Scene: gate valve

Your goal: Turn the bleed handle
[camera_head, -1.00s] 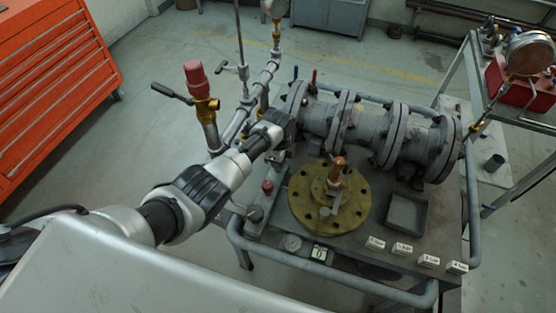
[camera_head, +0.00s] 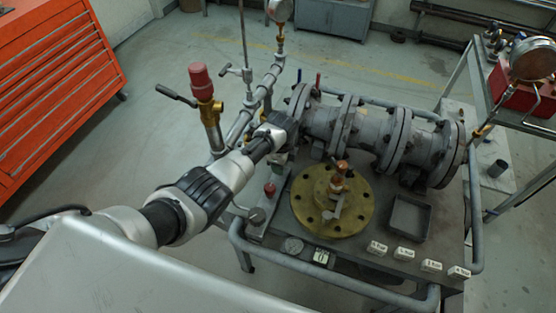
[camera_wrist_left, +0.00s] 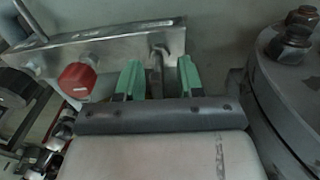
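In the left wrist view, a steel block (camera_wrist_left: 115,50) carries a red knob (camera_wrist_left: 77,80) and a thin grey handle (camera_wrist_left: 156,62), which looks like the bleed handle. My left gripper (camera_wrist_left: 159,78) has its green-tipped fingers open. The handle stands between the two fingertips, with a visible gap at the right finger; contact at the left is unclear. In the head view my left gripper (camera_head: 276,134) reaches the near side of the grey flanged valve body (camera_head: 345,125); its fingertips are hidden there. My right gripper is not in view.
A brass flange disc (camera_head: 310,220), a dark tray (camera_head: 409,218) and several small white labels (camera_head: 404,254) are on the bench. A red-capped valve (camera_head: 201,82) on a pipe stands left of my arm. Pipe rails edge the bench.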

